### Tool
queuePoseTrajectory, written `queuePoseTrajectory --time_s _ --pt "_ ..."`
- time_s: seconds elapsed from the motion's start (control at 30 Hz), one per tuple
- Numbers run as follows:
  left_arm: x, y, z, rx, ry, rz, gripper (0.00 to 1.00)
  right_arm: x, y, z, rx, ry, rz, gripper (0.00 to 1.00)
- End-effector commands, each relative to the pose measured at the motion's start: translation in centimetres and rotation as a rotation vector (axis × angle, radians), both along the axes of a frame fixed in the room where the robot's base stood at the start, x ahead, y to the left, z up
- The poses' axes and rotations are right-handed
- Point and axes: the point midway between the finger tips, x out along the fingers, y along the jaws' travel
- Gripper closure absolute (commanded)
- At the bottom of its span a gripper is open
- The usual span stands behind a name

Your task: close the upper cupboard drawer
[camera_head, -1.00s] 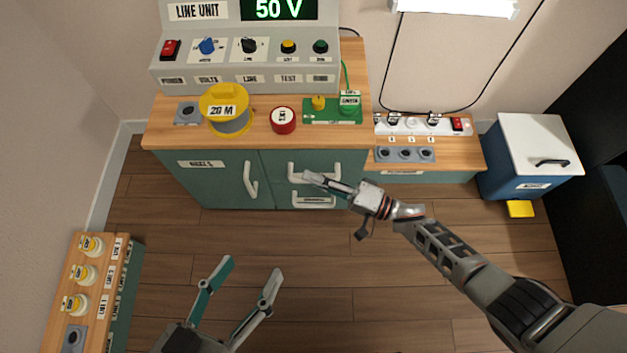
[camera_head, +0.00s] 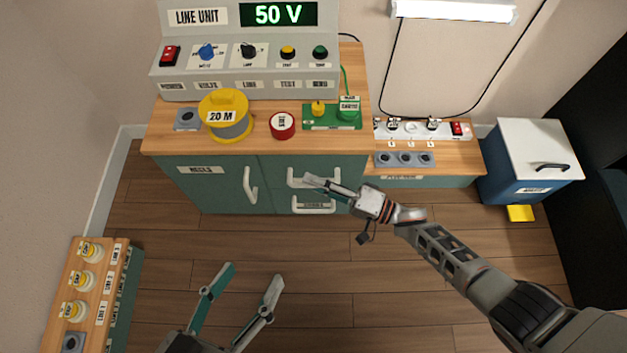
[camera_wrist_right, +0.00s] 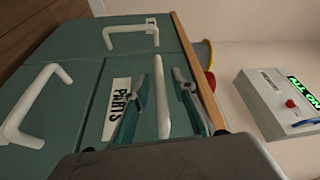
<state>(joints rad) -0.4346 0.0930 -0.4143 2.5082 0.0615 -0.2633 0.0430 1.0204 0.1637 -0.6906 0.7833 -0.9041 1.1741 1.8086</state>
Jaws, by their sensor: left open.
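The teal cupboard (camera_head: 218,190) stands under the wooden worktop. Its upper drawer (camera_wrist_right: 96,128), labelled PARTS, has a white bar handle (camera_wrist_right: 161,97). The drawer front looks close to the cupboard face; I cannot tell whether a gap is left. My right gripper (camera_head: 309,182) is at the upper drawer's handle and partly hides it in the head view. In the right wrist view its fingers (camera_wrist_right: 158,102) are apart, one on each side of the handle. The lower drawer handle (camera_head: 314,208) is below. My left gripper (camera_head: 254,273) is open and empty above the floor.
A cupboard door with a white handle (camera_head: 250,186) is left of the drawers. A blue bin (camera_head: 525,165) stands right. The floor ahead is clear.

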Motion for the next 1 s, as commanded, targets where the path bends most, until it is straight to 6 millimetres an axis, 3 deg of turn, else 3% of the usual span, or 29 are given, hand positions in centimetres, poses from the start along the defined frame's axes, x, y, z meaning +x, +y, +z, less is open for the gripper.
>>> queuePoseTrajectory --time_s 0.53,0.7,1.0 --pt "0.1 0.0 0.1 0.0 -0.004 -0.003 0.43 -3.7 -9.1 -0.8 -0.004 0.001 -0.001 0.74" --pt "0.1 0.0 0.1 0.0 -0.004 -0.003 0.43 -4.2 -10.4 -0.8 -0.003 0.0 -0.001 0.74" --pt "0.1 0.0 0.1 0.0 -0.004 -0.003 0.43 -4.3 -10.7 -0.8 -0.003 -0.001 0.0 0.74"
